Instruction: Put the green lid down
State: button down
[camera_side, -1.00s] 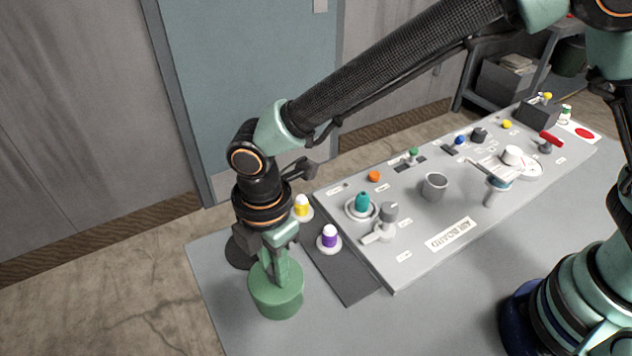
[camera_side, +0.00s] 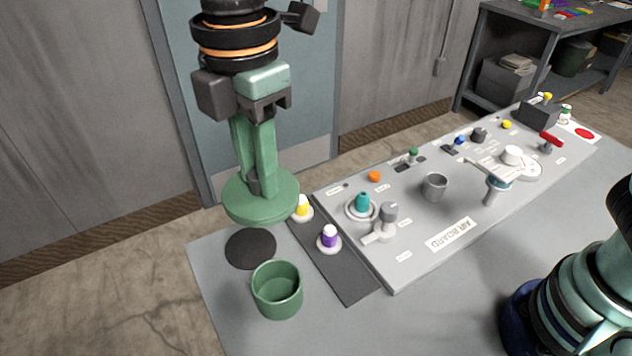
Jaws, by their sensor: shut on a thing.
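The green lid (camera_side: 262,205) is a round disc held in the air by my gripper (camera_side: 256,182). The fingers are shut on the knob at the middle of its top. The lid looks about level and appears above and behind a green pot (camera_side: 276,302), which stands open and looks empty on the grey table. A dark round mat (camera_side: 251,249) lies on the table, just below the lid in the picture. The lid's exact height above the mat cannot be told.
A dark strip (camera_side: 345,277) right of the pot bears a yellow-topped piece (camera_side: 303,206) and a purple-topped piece (camera_side: 329,237). The panel board (camera_side: 418,258) with knobs, a cup and a lever fills the table's middle. Bare table (camera_side: 400,325) lies in front.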

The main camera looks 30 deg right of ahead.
jog(key=shift+w+r, duration=0.25)
jog(key=shift+w, duration=0.05)
jog(key=w+f, duration=0.4)
jog(key=w, duration=0.7)
jog(key=f, duration=2)
jog(key=shift+w+f, duration=0.1)
jog(key=shift+w, duration=0.1)
jog(key=shift+f, duration=0.1)
jog(key=c, duration=0.7)
grip_release()
